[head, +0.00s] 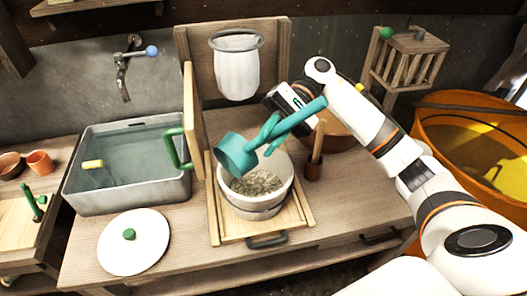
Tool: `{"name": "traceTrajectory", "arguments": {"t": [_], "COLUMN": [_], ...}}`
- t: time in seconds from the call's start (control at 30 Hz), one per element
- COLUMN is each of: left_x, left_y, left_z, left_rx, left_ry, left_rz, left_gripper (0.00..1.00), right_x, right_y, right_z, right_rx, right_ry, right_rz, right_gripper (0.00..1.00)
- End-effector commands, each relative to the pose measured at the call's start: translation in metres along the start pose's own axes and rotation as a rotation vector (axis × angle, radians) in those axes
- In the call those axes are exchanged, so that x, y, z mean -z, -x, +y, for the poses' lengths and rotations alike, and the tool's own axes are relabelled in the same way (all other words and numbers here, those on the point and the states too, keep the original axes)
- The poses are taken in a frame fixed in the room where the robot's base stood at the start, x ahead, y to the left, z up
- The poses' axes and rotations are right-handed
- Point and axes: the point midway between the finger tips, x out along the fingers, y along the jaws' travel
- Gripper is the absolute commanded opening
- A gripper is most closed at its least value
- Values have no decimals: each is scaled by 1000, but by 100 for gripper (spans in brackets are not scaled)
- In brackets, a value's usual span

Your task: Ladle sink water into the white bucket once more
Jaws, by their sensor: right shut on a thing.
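My right gripper (275,126) comes in from the right and is shut on the handle of a teal ladle (236,157). The ladle's cup hangs over the left part of the white bucket (236,200); the inside of the cup is hard to see. The bucket stands on a wooden tray and holds a greyish, grainy or fibrous mass. The grey sink (128,204) at the left holds water (140,150). My left gripper is not in view.
A wooden panel with a green handle (176,150) stands between sink and bucket. A white lid (133,243) lies in front of the sink. A white cloth bag (237,72) hangs behind the bucket. A brown bowl (340,132) and small pot (313,172) stand right of it.

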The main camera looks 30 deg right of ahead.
Motion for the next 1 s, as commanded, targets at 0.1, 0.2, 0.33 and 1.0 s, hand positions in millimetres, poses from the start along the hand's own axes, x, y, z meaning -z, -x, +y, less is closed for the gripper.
{"name": "traceTrajectory", "arguments": {"t": [0.1, 0.2, 0.33, 1.0], "left_x": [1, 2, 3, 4], "left_y": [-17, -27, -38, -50], "left_z": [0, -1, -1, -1], "left_rx": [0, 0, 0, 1], "left_ry": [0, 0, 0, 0], "left_rz": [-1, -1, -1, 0], "left_gripper": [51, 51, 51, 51], "right_x": [-6, -7, -9, -9], "right_y": [4, 8, 14, 23], "right_z": [-6, -9, -12, -14], "right_rx": [-33, -59, -94, -141], "right_ry": [5, 9, 13, 21], "right_rz": [29, 53, 83, 129], "right_gripper": [0, 0, 0, 0]}}
